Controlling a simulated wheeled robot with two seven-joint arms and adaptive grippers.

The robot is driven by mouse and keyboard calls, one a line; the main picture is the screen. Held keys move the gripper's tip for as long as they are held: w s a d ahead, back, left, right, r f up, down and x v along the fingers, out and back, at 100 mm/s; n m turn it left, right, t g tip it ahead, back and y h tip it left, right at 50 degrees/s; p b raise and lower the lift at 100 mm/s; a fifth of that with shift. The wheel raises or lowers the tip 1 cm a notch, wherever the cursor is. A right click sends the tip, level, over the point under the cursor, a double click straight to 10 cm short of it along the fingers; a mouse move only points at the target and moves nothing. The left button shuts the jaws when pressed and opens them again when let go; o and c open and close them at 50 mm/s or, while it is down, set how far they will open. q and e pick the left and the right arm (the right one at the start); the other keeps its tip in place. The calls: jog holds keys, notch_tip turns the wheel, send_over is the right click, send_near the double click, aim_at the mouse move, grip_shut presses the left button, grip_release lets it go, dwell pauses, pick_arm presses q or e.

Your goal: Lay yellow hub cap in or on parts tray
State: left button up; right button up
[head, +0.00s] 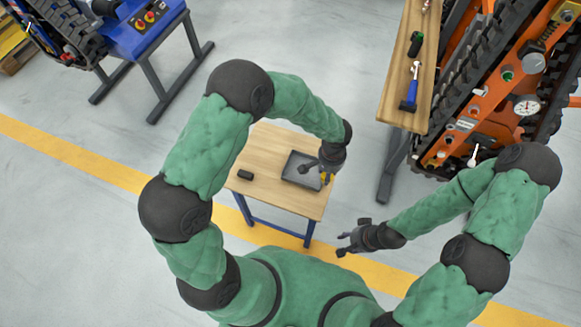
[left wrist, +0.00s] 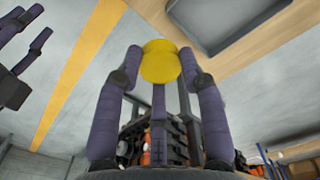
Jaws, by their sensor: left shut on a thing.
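The yellow hub cap (left wrist: 161,62) is gripped between the fingertips of my left gripper (left wrist: 160,75) in the left wrist view. In the head view only a small yellow bit of the hub cap (head: 326,178) shows beside the left gripper (head: 318,168). The parts tray (head: 290,172) is a dark grey shallow tray on the small wooden table. The left gripper is over the tray's right part and hides some of it. The tray (left wrist: 215,40) also shows at the upper right of the left wrist view, apart from the hub cap. My right gripper (head: 350,238) is open and empty, off the table's right side.
The small table (head: 270,143) has a dark block (head: 245,174) left of the tray. A wooden bench (head: 425,65) at upper right bears a blue-handled tool (head: 411,88). An orange tracked machine (head: 500,85) stands beside it. A blue stand (head: 145,30) is at upper left.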

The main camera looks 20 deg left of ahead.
pick_arm(q)
jog(key=w+a+f+b, duration=0.2)
jog(key=w+a+f, duration=0.2)
jog(key=a, duration=0.4)
jog(key=b, duration=0.2)
send_over(295, 168)
jog(key=f, duration=0.5)
jog(key=shift+s+d, duration=0.2)
jog(key=shift+d, duration=0.2)
jog(key=shift+w+a+f+b, duration=0.1)
jog(key=shift+f+b, duration=0.05)
jog(key=shift+b, duration=0.15)
jog(key=f, duration=0.1)
jog(key=f+b, duration=0.1)
jog(key=f, duration=0.1)
jog(key=shift+w+a+f, duration=0.1)
jog(key=shift+a+f, duration=0.1)
jog(key=shift+f, duration=0.1)
jog(key=shift+r, duration=0.1)
jog(key=o, duration=0.7)
jog(key=shift+f, duration=0.2)
jog(key=shift+o, duration=0.8)
